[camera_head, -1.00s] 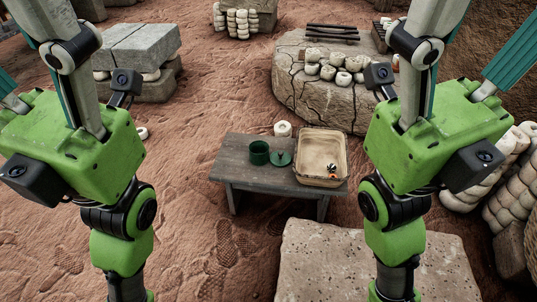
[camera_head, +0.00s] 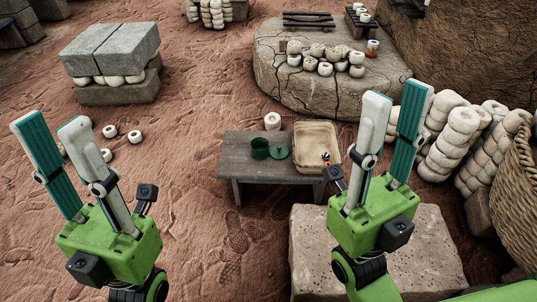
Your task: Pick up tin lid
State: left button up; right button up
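A green tin lid (camera_head: 276,152) lies on a small wooden bench (camera_head: 232,160) in the middle of the view. It is just right of an open green tin (camera_head: 260,147) and left of a shallow tan tray (camera_head: 298,158). My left gripper (camera_head: 53,123) is raised at the left, well apart from the bench, with its fingers open and empty. My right gripper (camera_head: 393,94) is raised right of the bench, also open and empty. Neither gripper touches the lid.
A white ring-shaped piece (camera_head: 272,121) stands behind the tin. Small items lie in the tray. A stone slab (camera_head: 430,245) is in front to the right. A cracked round stone (camera_head: 300,95) stands behind, and a woven basket (camera_head: 518,190) at the right.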

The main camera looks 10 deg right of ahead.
aim_at(280, 152)
jog(key=i+j+z, duration=0.15)
jog(key=j, duration=0.25)
jog(key=j+z, duration=0.15)
jog(key=j, duration=0.3)
jog(key=i+j+z, duration=0.2)
jog(key=j, duration=0.2)
jog(key=i+j+z, duration=0.25)
jog(key=i, duration=0.3)
jog(key=i+j+z, duration=0.2)
jog(key=i, duration=0.3)
